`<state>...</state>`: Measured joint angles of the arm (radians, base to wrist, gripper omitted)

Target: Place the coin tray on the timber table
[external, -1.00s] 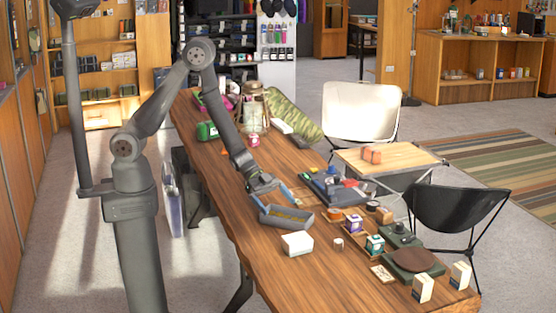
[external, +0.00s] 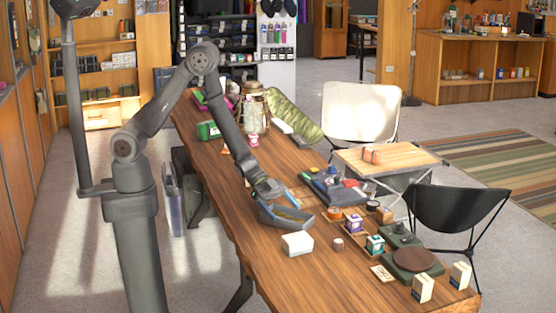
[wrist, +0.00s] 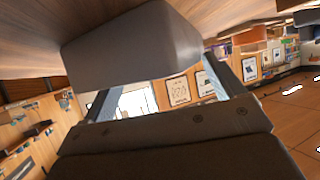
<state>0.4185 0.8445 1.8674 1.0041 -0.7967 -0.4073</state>
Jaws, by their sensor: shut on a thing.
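The coin tray (external: 286,218) is a grey, shallow, long tray with a yellowish-brown inside. It is over the near middle of the long timber table (external: 240,192), tilted, with its inside turned partly to the external camera. My gripper (external: 268,190) is shut on the tray's far-left side. In the wrist view the tray (wrist: 130,45) is a large dark grey block across the fingers (wrist: 158,95). I cannot tell whether its lower edge touches the tabletop.
A white box (external: 297,243) stands just in front of the tray. A dark organiser (external: 333,190) and small boxes lie to its right. A lantern (external: 254,110) stands farther back. A small folding table (external: 400,160) with a wooden top stands beyond. The table's near-left stretch is bare.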

